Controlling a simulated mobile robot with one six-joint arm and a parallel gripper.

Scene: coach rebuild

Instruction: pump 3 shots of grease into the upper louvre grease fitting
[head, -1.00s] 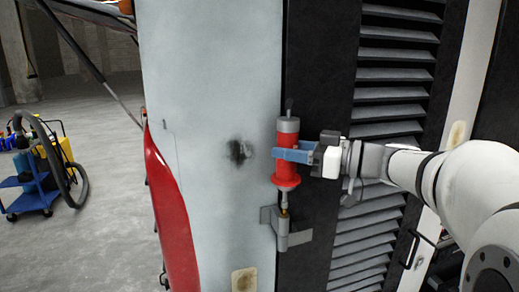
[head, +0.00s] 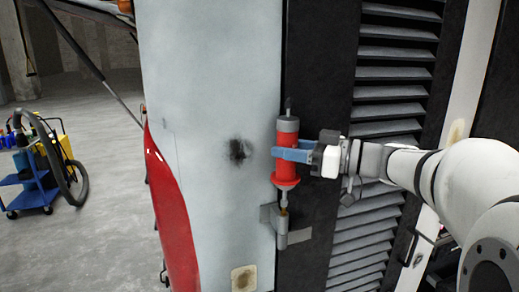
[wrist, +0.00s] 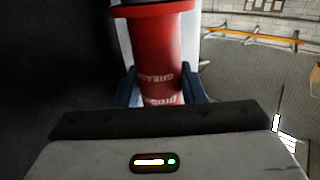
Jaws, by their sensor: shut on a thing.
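A red grease gun (head: 287,165) with grey ends stands upright, nozzle down, in the head view. My gripper (head: 291,151), with blue fingers, is shut around its body. In the wrist view the red barrel (wrist: 160,60) with white lettering sits between my blue fingers (wrist: 160,95). The nozzle tip meets or sits just above a brass-coloured fitting (head: 283,211) on top of a grey hinge bracket (head: 281,232). I cannot tell whether they touch. The bracket is at the edge of the black louvred panel (head: 320,100).
A pale coach panel (head: 210,60) with a dark smudge (head: 237,151) is left of the grease gun. Grey louvres (head: 392,92) lie behind my arm. A blue cart (head: 33,180) with a hose stands far left on open concrete floor. A black handle (head: 411,247) is lower right.

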